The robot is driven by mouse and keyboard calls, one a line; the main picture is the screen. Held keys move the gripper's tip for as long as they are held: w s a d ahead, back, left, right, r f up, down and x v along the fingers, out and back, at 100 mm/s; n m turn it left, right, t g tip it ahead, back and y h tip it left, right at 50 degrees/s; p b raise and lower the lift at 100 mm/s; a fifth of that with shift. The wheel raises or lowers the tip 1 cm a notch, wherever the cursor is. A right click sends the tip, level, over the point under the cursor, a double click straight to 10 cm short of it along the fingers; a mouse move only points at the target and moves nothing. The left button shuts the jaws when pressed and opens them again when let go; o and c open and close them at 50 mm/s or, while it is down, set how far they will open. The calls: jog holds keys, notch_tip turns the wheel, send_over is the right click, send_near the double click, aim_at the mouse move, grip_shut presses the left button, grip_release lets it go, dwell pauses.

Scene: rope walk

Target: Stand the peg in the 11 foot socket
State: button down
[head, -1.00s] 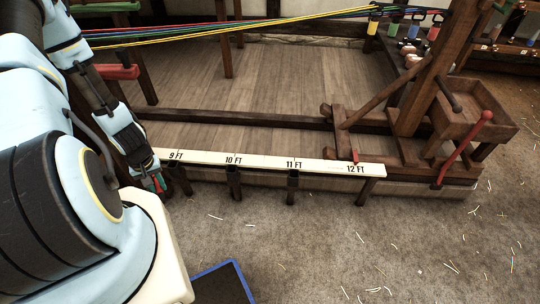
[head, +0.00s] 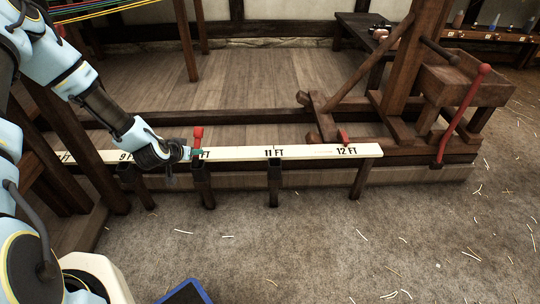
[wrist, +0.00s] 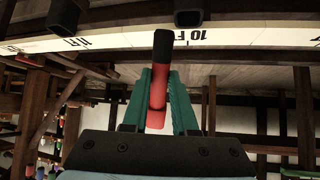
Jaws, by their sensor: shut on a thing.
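My gripper (head: 188,153) is shut on a red peg (head: 198,135) in front of the 10 FT mark, close above the board. In the wrist view the peg (wrist: 158,85) lies between the green fingers (wrist: 158,98), its black end pointing towards the board. The 11 foot socket (head: 274,184) is a dark square tube under the 11 FT label, to the right of the gripper. Its open mouth also shows in the wrist view (wrist: 66,16). In the head view the peg's lower end is hidden or blends with the gripper.
The white marked board (head: 310,152) runs along the wooden frame. The 10 foot socket (head: 204,186) stands just under the gripper. A small red piece (head: 344,136) sits at 12 FT. A red-handled lever (head: 463,115) stands further right.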

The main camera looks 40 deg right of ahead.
jog(key=s+d+m+g+h+b, duration=0.35)
jog(key=s+d+h+b, duration=0.2)
jog(key=d+b, duration=0.65)
jog(key=s+d+m+g+h+b, duration=0.2)
jog(key=s+d+m+h+b, duration=0.3)
jog(key=d+b, duration=0.65)
jog(key=shift+n+y, duration=0.45)
jog(key=shift+n, duration=0.3)
jog(key=shift+s+d+f+b, duration=0.1)
jog(key=shift+s+f+b, duration=0.1)
jog(key=shift+f+b, duration=1.5)
jog(key=shift+s+d+f+b, duration=0.15)
jog(key=shift+f+b, duration=0.55)
jog(key=shift+f, duration=1.85)
jog(key=shift+s+d+f+b, duration=0.1)
jog(key=shift+s+f+b, duration=0.1)
jog(key=shift+f+b, duration=1.5)
jog(key=shift+f+p, duration=0.4)
jog(key=shift+p, duration=0.1)
jog(key=c, duration=0.6)
grip_release()
jog(key=shift+a, duration=0.1)
jog(key=a+p, duration=0.4)
jog(key=a, duration=0.6)
jog(key=shift+a+r, duration=0.15)
jog(key=shift+a, duration=0.2)
